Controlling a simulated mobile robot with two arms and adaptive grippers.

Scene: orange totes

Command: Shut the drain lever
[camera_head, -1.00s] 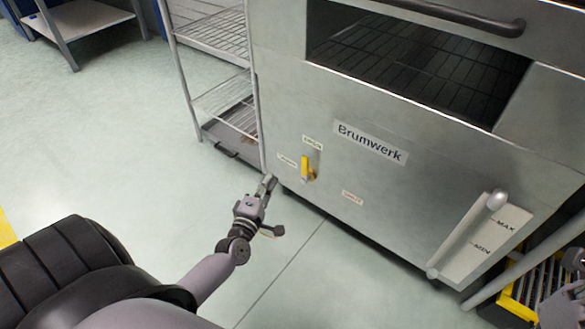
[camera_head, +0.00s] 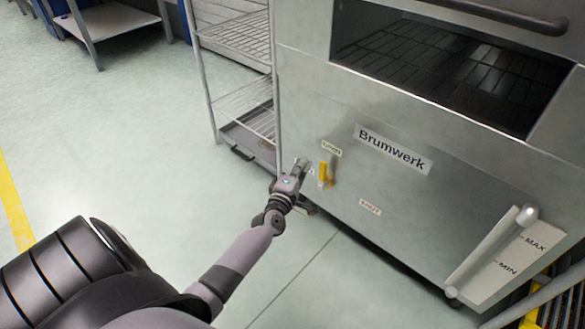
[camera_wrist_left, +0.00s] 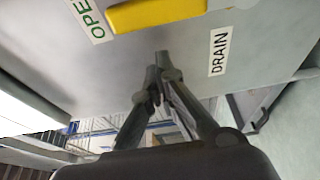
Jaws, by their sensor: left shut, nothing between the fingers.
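The yellow drain lever (camera_head: 323,172) is on the lower left of the steel machine's front, between small labels. It points roughly up and down in the head view. In the left wrist view the yellow lever (camera_wrist_left: 155,12) lies across the top, between an "OPEN" label (camera_wrist_left: 86,18) and a "DRAIN" label (camera_wrist_left: 219,50). My left gripper (camera_head: 302,163) is just left of the lever in the head view. In the left wrist view its fingertips (camera_wrist_left: 162,60) are together, below the lever in the picture and apart from it, with nothing between them. My right gripper is not seen.
The machine's front carries a "Brumwerk" plate (camera_head: 394,148) and a level gauge with MAX and MIN marks (camera_head: 507,265). A wire rack (camera_head: 240,90) stands to the left of the machine. The floor (camera_head: 120,140) in front is clear.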

